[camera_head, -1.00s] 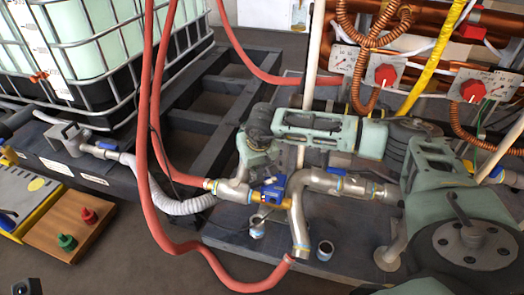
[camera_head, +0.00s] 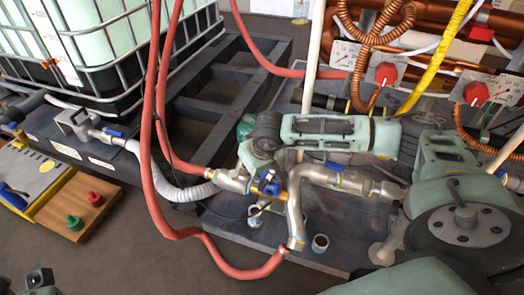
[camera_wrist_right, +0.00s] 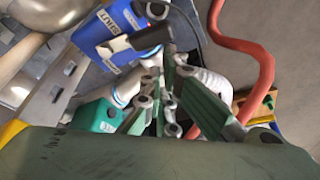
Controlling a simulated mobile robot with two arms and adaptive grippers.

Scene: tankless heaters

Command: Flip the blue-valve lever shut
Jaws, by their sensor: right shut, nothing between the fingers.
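The blue valve lever (camera_head: 270,187) sits on a brass and silver pipe joint, below my right gripper.
A red hose (camera_head: 161,180) loops down left of the valve. A silver bent pipe (camera_head: 296,205) stands just right of it. A white caged tank (camera_head: 85,45) fills the upper left. Red dials (camera_head: 386,73) and copper pipes are at the upper right. Dark floor (camera_head: 150,260) is open in front.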

